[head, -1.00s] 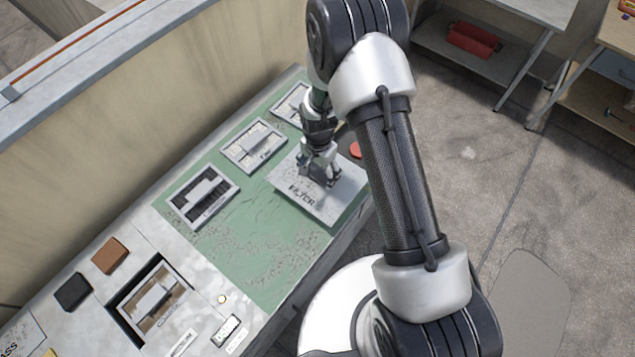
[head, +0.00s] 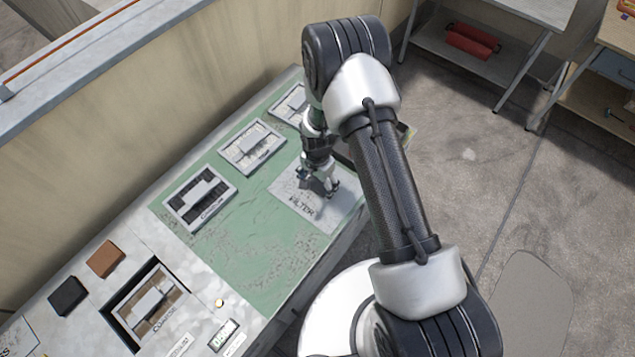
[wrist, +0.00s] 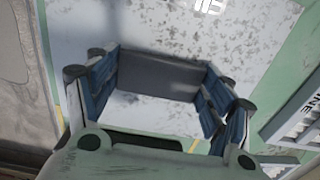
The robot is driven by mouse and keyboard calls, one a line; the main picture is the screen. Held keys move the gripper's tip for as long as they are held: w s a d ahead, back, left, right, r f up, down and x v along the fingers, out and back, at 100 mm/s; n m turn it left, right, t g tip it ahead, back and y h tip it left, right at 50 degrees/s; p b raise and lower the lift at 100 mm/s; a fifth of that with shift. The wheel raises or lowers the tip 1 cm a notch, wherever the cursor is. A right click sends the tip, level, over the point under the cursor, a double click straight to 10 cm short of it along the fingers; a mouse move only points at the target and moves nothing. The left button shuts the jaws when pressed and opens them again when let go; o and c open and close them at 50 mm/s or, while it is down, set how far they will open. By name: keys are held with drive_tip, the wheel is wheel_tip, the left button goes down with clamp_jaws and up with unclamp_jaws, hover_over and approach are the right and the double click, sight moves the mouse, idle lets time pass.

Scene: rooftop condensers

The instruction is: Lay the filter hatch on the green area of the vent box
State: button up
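The filter hatch (head: 293,191), a pale grey, speckled square plate lettered FILTER, lies flat on the green area (head: 250,245) of the vent box, towards its right side. It also shows in the wrist view (wrist: 240,45), with green beyond its left and right edges. My gripper (head: 318,188) is over the middle of the hatch, pointing down. In the wrist view its blue-padded fingers (wrist: 162,88) stand at both ends of the hatch's dark grey handle (wrist: 160,74) and appear shut on it. The far edges of the hatch are partly hidden by my arm.
Framed hatches (head: 252,146) stand along the left side of the green area, one (head: 200,198) close by. A framed opening (head: 150,305), a brown block (head: 106,258) and a black block (head: 68,296) are on the grey part. The green front part is clear.

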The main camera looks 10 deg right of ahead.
drive_tip(key=o, duration=0.4)
drive_tip(key=shift+r, duration=0.2)
wheel_tip(320, 180, up, 12)
drive_tip(key=p, duration=0.3)
wheel_tip(320, 180, up, 12)
drive_tip(key=n+t, duration=0.1)
drive_tip(key=n, duration=0.1)
hover_over(318, 185)
drive_tip(key=d, duration=0.2)
drive_tip(key=s+d+r+n+t, duration=0.1)
drive_tip(key=s+r, duration=0.2)
drive_tip(key=r, duration=0.4)
drive_tip(key=s+d+r+n, duration=0.1)
drive_tip(key=s+r, duration=0.2)
drive_tip(key=r, duration=0.4)
drive_tip(key=s+d+r+n+t, duration=0.1)
drive_tip(key=s+r, duration=0.2)
drive_tip(key=s, duration=0.3)
drive_tip(key=s+d+r+n, duration=0.1)
drive_tip(key=s+r+n, duration=0.1)
drive_tip(key=s, duration=0.3)
drive_tip(key=s+d+r+n+t, duration=0.1)
drive_tip(key=s+d+r+n, duration=0.1)
drive_tip(key=s+r, duration=0.2)
drive_tip(key=shift+s+r+t, duration=0.15)
drive_tip(key=shift+s+r, duration=0.05)
drive_tip(key=shift+s, duration=0.45)
drive_tip(key=shift+s+r+t, duration=0.15)
drive_tip(key=shift+s+r, duration=0.05)
drive_tip(key=shift+s, duration=0.45)
